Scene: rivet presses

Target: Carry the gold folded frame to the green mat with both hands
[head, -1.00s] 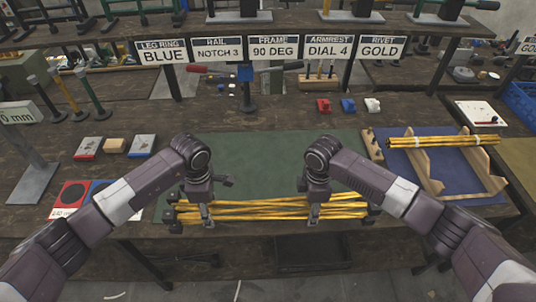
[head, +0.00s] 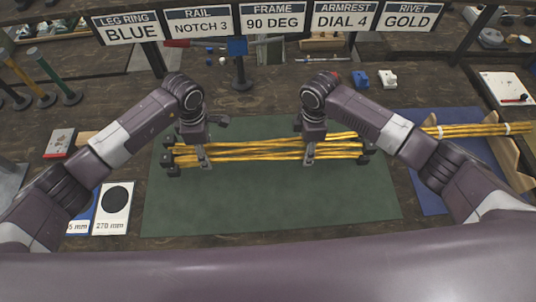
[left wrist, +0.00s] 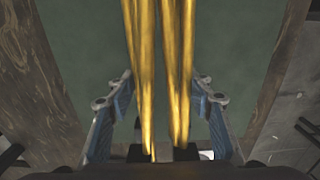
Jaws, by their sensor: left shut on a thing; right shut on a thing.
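The gold folded frame (head: 255,150) is a bundle of long gold bars with black end pieces, lying crosswise over the green mat (head: 270,210). My left gripper (head: 203,162) is shut on its left part and my right gripper (head: 309,157) is shut on its right part. The frame looks about level; I cannot tell whether it touches the mat. In the left wrist view the gold bars (left wrist: 178,60) run between the two fingers of my left gripper, with the green mat (left wrist: 85,35) behind them.
A blue mat (head: 431,195) at the right bears a wooden cradle (head: 508,165) with gold rods (head: 470,130). Cards with a black disc (head: 117,197) lie left of the green mat. A row of signs (head: 276,22) stands at the back. The mat's front part is clear.

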